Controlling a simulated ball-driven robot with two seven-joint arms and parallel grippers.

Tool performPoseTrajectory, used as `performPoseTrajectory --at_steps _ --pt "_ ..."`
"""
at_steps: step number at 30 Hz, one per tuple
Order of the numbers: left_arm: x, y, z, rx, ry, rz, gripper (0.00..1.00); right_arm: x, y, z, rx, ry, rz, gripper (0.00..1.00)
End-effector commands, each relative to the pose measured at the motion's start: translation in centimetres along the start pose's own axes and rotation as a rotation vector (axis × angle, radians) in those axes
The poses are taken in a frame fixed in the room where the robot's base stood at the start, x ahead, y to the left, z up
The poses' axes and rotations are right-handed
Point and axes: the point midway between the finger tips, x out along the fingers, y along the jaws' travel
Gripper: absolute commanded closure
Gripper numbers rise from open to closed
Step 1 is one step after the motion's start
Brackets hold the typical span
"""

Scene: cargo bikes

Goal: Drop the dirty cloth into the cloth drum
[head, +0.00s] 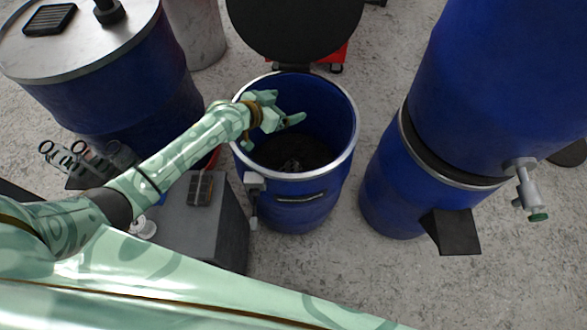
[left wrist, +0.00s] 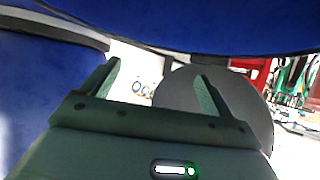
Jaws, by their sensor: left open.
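The cloth drum (head: 313,212) is an open blue drum with a silver rim, and its round black lid (head: 295,25) is tipped up behind it. My left gripper (head: 288,107) is over the drum's mouth, open, with nothing between its fingers. Its two spread fingers also show empty in the left wrist view (left wrist: 157,82). A dark, crumpled heap (head: 290,163) lies low inside the drum; it may be the dirty cloth, but it is too dark to tell. No other cloth is clearly in view. My right gripper is not in view.
A blue drum with a silver lid (head: 85,45) stands at the left. Stacked blue drums with a tap (head: 525,185) stand at the right. A grey box (head: 222,225) is just left of the cloth drum, with a small brown item (head: 201,188) on top. Bare floor (head: 340,255) shows between.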

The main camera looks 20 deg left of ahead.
Motion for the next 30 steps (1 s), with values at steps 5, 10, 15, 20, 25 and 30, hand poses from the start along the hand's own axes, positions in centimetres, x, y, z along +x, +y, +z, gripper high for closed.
performPoseTrajectory --at_steps 5,10,15,20,25,30 --pt "-2.4 -0.1 -0.4 0.004 0.001 -0.002 0.13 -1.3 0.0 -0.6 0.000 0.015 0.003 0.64" --pt "-7.0 -0.1 -0.7 0.006 0.002 -0.002 0.13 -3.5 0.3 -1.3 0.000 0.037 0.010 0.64" --pt "-11.6 0.0 -0.6 0.005 0.000 -0.001 0.13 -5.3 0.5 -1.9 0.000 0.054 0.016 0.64" --pt "-14.6 0.0 -0.3 0.002 0.000 0.000 0.13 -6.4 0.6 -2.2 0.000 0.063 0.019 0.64" --pt "-16.1 0.0 -0.1 0.001 0.000 0.000 0.13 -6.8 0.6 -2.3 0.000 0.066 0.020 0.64" --pt "-16.2 0.0 0.0 0.000 0.001 0.000 0.13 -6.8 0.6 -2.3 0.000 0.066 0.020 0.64"
